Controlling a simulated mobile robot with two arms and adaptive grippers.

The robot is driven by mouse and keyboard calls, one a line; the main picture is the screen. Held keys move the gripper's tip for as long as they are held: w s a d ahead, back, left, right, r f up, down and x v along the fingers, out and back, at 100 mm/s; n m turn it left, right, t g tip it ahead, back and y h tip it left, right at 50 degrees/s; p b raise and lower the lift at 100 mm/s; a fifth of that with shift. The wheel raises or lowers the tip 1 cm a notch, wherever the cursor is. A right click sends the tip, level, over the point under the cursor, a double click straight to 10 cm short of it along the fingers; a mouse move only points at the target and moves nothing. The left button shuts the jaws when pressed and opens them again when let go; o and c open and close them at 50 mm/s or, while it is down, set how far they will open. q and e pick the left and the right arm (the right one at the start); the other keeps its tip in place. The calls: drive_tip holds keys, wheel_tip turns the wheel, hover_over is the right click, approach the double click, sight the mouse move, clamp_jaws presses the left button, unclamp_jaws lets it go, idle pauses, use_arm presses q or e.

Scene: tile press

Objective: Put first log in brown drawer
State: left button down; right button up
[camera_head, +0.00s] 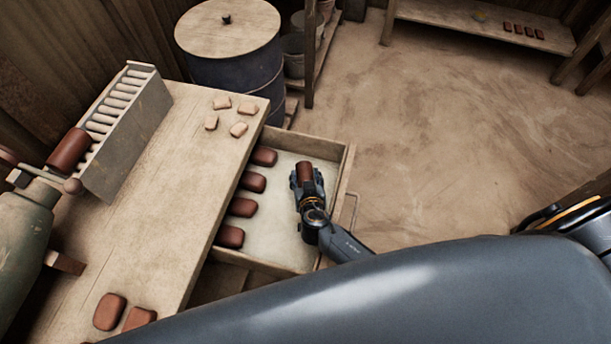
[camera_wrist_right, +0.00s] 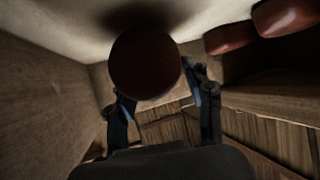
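A brown log (camera_head: 305,171) is between the fingers of my right gripper (camera_head: 306,180), over the pale floor of the open drawer (camera_head: 346,172). In the right wrist view the log's round end (camera_wrist_right: 145,66) shows dark, with the fingers of the right gripper (camera_wrist_right: 160,98) on either side of it. It casts a shadow on the drawer floor; whether it touches the floor I cannot tell. Several brown logs (camera_head: 242,207) lie in a row along the drawer's left side, partly under the tabletop edge. My left gripper is not in view.
The wooden table (camera_head: 150,210) carries a slatted rack (camera_head: 130,110) with a brown cylinder (camera_head: 70,152), pale pieces (camera_head: 222,102) and brown pieces (camera_head: 110,311). A green machine (camera_head: 22,235) stands at left. A blue barrel (camera_head: 235,75) stands behind. The floor (camera_head: 450,130) at right is clear.

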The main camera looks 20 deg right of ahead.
drive_tip(key=shift+o, duration=1.2)
drive_tip(key=shift+r, duration=0.1)
drive_tip(key=shift+r+p, duration=0.6)
drive_tip(key=shift+p, duration=0.3)
drive_tip(key=shift+s+a+r, duration=0.15)
drive_tip(key=shift+s, duration=0.2)
drive_tip(key=v, duration=1.1)
